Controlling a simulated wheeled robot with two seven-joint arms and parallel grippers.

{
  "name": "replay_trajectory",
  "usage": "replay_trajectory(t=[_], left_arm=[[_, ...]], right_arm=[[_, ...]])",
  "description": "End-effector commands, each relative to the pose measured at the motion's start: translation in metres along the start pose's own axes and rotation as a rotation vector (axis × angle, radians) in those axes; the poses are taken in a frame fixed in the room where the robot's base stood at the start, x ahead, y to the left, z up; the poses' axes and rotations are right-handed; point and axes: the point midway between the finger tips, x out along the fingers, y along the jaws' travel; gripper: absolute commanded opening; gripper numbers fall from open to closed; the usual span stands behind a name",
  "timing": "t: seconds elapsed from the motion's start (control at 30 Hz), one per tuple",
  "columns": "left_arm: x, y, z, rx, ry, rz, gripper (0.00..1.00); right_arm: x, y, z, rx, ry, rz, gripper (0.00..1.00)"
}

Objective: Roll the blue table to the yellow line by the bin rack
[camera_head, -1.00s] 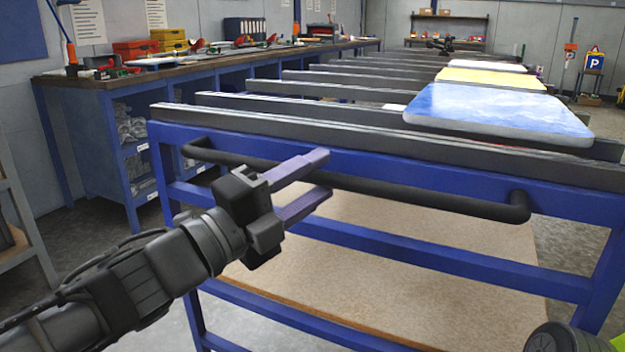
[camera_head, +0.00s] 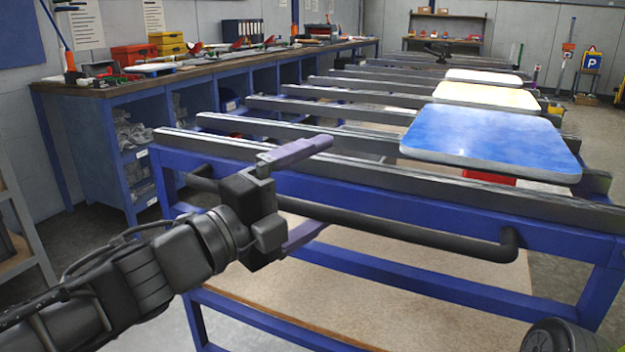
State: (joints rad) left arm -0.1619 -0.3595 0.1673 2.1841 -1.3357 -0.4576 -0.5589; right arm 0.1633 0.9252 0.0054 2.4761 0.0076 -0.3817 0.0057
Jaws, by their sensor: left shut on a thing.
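The blue table (camera_head: 420,268) stands in front of me, with grey slats across its top and a tan lower shelf. A black handle bar (camera_head: 440,236) runs along its near side. My left gripper (camera_head: 312,190) is at the left half of this bar, one purple finger above and one below, shut on the bar. The fingers stand well apart. My right gripper is out of view. I see no yellow line. Part of a grey rack (camera_head: 22,225) shows at the left edge; I cannot tell if it is the bin rack.
On the slats lie a blue panel (camera_head: 490,140), a cream panel (camera_head: 485,96) and a white panel (camera_head: 483,76). A long workbench (camera_head: 120,91) with bins and tools runs along the left wall. A parking sign (camera_head: 592,62) stands at the back right. Grey floor shows between bench and table.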

Motion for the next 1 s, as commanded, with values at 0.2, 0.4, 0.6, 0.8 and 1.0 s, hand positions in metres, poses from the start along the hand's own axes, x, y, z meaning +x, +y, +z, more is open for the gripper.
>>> replay_trajectory(t=[0.2,0.4,0.6,0.8,1.0], left_arm=[[-0.004,-0.067,-0.003,0.038,0.012,-0.115,0.68],[-0.003,-0.012,-0.005,0.002,0.01,-0.016,0.62],[-0.017,-0.011,-0.003,0.003,0.006,-0.016,0.59],[-0.033,-0.008,-0.001,0.002,0.002,-0.015,0.54],[-0.048,-0.006,0.002,0.002,-0.004,-0.014,0.5]], right_arm=[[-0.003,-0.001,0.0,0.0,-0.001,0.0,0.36],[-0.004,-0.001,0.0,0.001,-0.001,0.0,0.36],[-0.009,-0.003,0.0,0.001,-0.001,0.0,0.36],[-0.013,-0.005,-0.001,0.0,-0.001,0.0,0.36],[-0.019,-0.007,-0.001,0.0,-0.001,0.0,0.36]])
